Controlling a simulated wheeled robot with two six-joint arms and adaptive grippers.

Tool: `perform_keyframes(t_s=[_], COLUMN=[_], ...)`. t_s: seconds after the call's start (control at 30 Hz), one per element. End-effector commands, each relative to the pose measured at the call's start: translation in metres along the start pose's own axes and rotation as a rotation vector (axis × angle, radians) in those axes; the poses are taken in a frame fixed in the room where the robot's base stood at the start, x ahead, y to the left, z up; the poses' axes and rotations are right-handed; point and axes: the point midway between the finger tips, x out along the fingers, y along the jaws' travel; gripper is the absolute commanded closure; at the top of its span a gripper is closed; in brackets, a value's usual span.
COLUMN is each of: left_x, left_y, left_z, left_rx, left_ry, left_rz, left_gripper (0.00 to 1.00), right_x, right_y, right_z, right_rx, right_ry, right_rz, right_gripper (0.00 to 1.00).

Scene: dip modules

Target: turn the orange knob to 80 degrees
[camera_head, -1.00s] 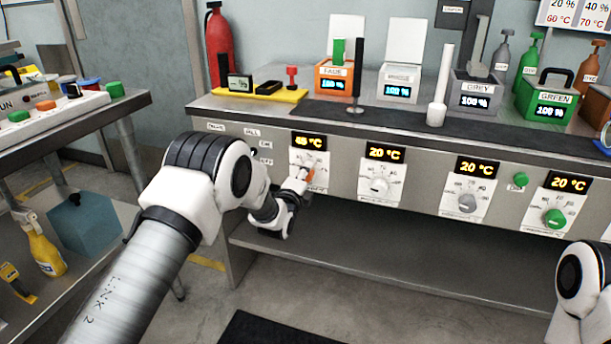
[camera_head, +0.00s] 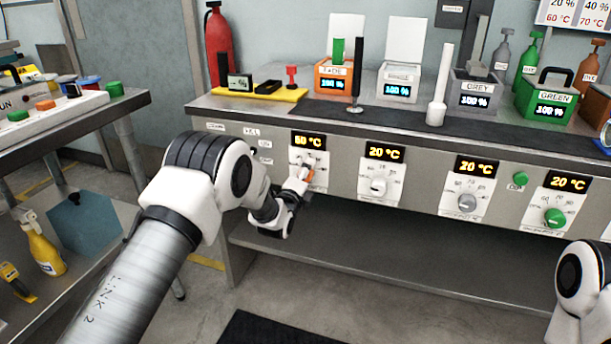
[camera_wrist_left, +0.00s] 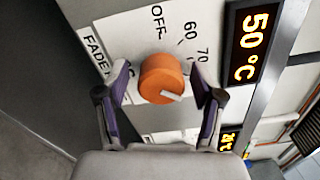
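The orange knob (camera_wrist_left: 162,79) is on the FADE dial panel (camera_wrist_left: 118,40), with a white mark on its lower right in the left wrist view. Its display (camera_wrist_left: 248,45) reads 50 °C. In the head view the knob (camera_head: 309,175) is partly hidden by my left gripper (camera_head: 301,175). In the left wrist view my left gripper (camera_wrist_left: 160,85) has one finger on each side of the knob, with a visible gap on both sides. The fingers look open around it. My right gripper is out of view; only part of the right arm shows.
Several other dials stand to the right, including a white knob (camera_head: 378,186), a grey knob (camera_head: 467,202) and a green knob (camera_head: 555,218), with displays at 20 °C. Dye boxes and a black rod (camera_head: 356,75) stand on the counter (camera_head: 240,105). An open shelf (camera_head: 400,265) lies below.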

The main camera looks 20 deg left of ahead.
Motion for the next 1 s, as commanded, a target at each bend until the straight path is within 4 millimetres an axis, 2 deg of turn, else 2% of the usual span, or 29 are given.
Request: perform_keyframes(t_s=[0.17, 0.27, 0.6, 0.7, 0.83, 1.0], left_x=[-0.003, -0.015, -0.098, -0.113, -0.120, -0.120], left_y=[0.000, -0.001, 0.001, 0.000, 0.000, 0.000], left_z=[0.000, 0.001, 0.000, 0.000, 0.000, 0.000], left_rx=[0.000, 0.000, 0.000, 0.000, 0.000, 0.000], left_ry=[0.000, 0.000, 0.000, 0.000, 0.000, 0.000], left_rz=[0.000, 0.001, 0.003, 0.001, 0.000, 0.000], left_gripper=[0.33, 0.33, 0.33, 0.33, 0.33, 0.33], right_x=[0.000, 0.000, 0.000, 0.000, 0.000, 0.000], right_y=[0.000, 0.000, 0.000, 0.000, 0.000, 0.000], right_z=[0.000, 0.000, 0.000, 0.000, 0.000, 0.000], right_rx=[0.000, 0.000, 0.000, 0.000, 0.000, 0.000], right_ry=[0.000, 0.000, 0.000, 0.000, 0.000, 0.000], right_rz=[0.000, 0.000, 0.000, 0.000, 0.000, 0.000], right_gripper=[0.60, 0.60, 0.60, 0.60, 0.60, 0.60])
